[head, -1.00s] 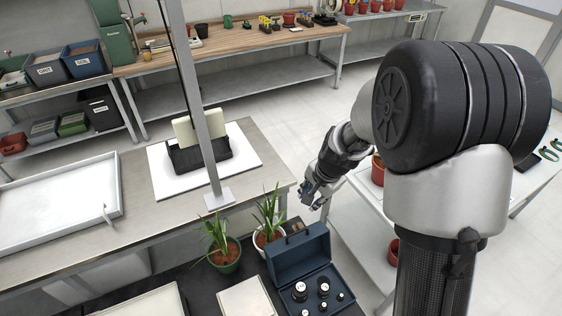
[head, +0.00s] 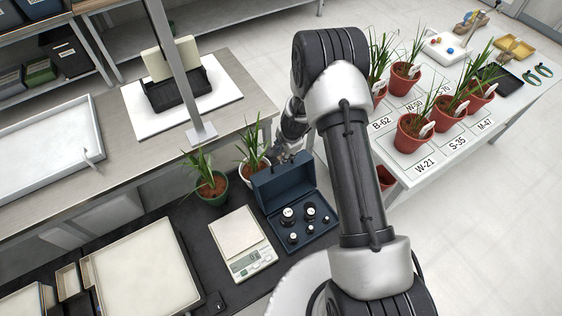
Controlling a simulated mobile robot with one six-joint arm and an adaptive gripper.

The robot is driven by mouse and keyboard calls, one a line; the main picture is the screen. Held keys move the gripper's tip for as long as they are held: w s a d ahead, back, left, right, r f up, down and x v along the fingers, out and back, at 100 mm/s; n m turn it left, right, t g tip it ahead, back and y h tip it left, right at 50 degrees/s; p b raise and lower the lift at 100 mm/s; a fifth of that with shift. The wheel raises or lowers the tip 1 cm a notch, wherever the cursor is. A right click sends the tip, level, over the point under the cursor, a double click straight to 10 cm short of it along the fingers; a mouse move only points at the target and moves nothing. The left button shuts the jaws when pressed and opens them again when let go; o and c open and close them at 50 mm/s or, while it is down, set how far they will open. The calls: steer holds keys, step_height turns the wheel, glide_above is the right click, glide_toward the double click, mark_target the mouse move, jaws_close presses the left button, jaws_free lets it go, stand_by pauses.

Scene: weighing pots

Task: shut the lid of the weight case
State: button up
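The weight case (head: 304,238) is a dark blue box on the dark bench top, with its lid (head: 283,182) standing open at the back. Several dark weights with pale tops (head: 288,213) stand inside it. My gripper (head: 284,152) is just behind the raised lid, at its upper edge in the picture. Its fingers are small and partly hidden, so I cannot tell whether they are open or whether they touch the lid.
A scale (head: 240,244) stands left of the case. Two potted plants, in a green pot (head: 212,194) and a white pot (head: 254,170), stand close to the lid and my gripper. Red-potted plants (head: 412,133) stand on a white table at the right.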

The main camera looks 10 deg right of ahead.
steer(key=b, duration=0.1)
glide_above(281, 168)
step_height(281, 168, down, 7)
steer(key=shift+f, duration=0.2)
steer(key=shift+c, duration=0.2)
jaws_close()
stand_by(0.5)
